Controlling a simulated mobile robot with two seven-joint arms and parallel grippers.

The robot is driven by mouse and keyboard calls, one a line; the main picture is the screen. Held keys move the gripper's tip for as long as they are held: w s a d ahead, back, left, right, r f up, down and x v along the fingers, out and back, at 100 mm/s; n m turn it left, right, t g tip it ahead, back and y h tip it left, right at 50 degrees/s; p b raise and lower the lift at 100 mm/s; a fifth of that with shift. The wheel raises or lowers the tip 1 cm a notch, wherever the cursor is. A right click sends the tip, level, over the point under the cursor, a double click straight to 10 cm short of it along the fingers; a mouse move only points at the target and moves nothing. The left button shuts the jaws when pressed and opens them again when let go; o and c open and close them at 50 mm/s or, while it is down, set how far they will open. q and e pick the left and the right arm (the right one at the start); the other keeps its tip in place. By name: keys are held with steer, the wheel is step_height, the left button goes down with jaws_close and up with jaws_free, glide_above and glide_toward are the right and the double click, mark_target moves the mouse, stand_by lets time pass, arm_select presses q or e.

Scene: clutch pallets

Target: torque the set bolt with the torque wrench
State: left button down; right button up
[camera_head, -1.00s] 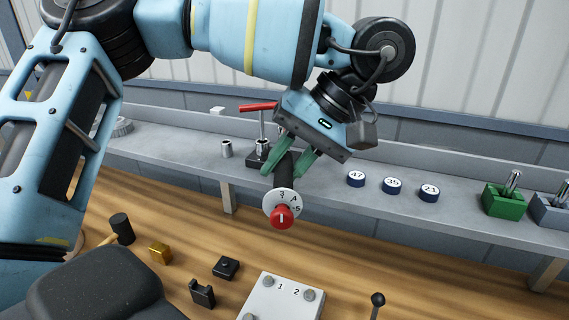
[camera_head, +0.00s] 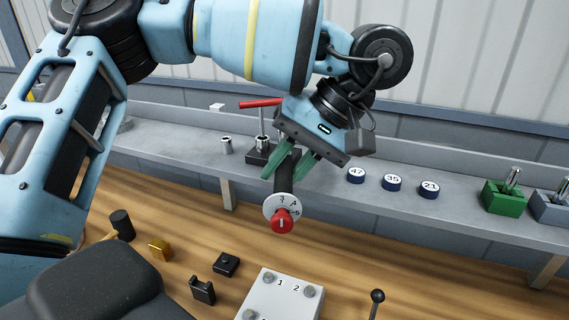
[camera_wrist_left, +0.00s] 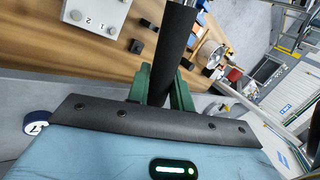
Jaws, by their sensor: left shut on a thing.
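My left gripper (camera_head: 284,173) has green fingers and is shut on the black handle of the torque wrench (camera_head: 285,180), in front of the grey shelf. The wrench's lower end shows a white dial with markings and a red knob. In the left wrist view the dark handle (camera_wrist_left: 174,55) runs up between the green fingers. A pale plate (camera_head: 262,297) with grey bolts, marked 1 and 2, lies on the wooden bench below the wrench and apart from it. It also shows in the left wrist view (camera_wrist_left: 88,14). Which bolt is the set bolt I cannot tell.
On the shelf (camera_head: 330,187) stand a red-handled tool (camera_head: 261,103), metal sockets, numbered blue discs (camera_head: 392,182) and a green block (camera_head: 504,197). On the bench are a mallet (camera_head: 122,225), a brass block (camera_head: 160,250), black blocks and a black-knobbed lever (camera_head: 377,297).

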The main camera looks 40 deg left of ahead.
arm_select(q)
steer(key=shift+f, duration=0.8)
stand_by(0.6)
stand_by(0.4)
steer(key=shift+s+a+m+t+y, duration=0.15)
steer(key=shift+s+a+m+t, duration=0.15)
steer(key=shift+a+m, duration=0.15)
steer(key=shift+s+a+m+t+y, duration=0.15)
steer(key=shift+s+a+m+t, duration=0.15)
steer(key=shift+a, duration=0.2)
steer(key=shift+s+a+m+t, duration=0.15)
steer(key=shift+s+a+m, duration=0.05)
steer(key=shift+a+m, duration=0.3)
steer(key=shift+s+a+m+t, duration=0.15)
steer(key=shift+a+m, duration=0.2)
steer(key=shift+a, duration=0.1)
steer(key=shift+s+a+m+t+y, duration=0.15)
steer(key=shift+a+m+t, duration=0.1)
steer(key=shift+a+m, duration=0.25)
steer(key=shift+s+a+m+t+y, duration=0.15)
steer(key=shift+a+m+t, duration=0.1)
steer(key=shift+a+m, duration=0.2)
steer(key=shift+a, duration=0.1)
